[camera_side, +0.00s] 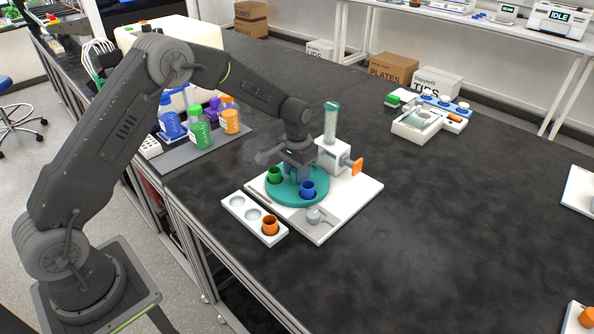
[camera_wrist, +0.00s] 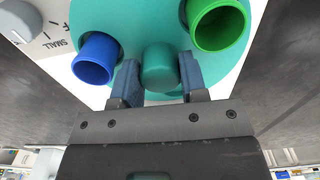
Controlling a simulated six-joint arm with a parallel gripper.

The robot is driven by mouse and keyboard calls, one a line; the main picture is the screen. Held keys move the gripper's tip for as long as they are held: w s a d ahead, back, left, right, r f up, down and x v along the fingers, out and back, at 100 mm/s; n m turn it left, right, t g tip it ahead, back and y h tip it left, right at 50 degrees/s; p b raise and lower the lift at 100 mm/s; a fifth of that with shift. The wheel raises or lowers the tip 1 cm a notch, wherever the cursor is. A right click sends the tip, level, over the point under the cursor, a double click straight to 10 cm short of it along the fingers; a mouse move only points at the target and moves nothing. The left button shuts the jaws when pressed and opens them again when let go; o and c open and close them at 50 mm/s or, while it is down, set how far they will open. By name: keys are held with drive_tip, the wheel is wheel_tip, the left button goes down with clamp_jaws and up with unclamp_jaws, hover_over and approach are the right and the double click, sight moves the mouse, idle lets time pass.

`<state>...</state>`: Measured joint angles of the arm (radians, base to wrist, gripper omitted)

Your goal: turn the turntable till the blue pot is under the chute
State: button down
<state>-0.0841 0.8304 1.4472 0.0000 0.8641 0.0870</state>
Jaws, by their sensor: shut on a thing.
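The teal turntable (camera_side: 289,199) sits on a white base plate (camera_side: 355,198); its rim shows in the wrist view (camera_wrist: 125,20). The blue pot (camera_side: 308,189) stands at the turntable's front right and is left of the knob in the wrist view (camera_wrist: 94,60). A green pot (camera_side: 275,175) stands at its left. The chute unit, a white block (camera_side: 331,157) with a bead-filled clear tube (camera_side: 331,122), stands behind right, apart from the blue pot. My gripper (camera_side: 297,176) points down at the turntable, its fingers closed around the teal centre knob (camera_wrist: 159,66).
A white tray (camera_side: 238,212) with an orange pot (camera_side: 270,225) lies in front left of the base. A grey dial (camera_side: 314,215) is on the base's front. An orange handle (camera_side: 356,166) sticks out from the chute block. Capped bottles (camera_side: 200,131) stand behind left.

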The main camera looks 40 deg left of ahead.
drive_tip(key=shift+n, duration=5.5)
drive_tip(key=shift+w+n, duration=0.1)
drive_tip(key=shift+n, duration=5.3)
drive_tip(key=shift+r, duration=0.1)
drive_tip(key=c, duration=0.9)
unclamp_jaws()
drive_tip(key=shift+c, duration=0.2)
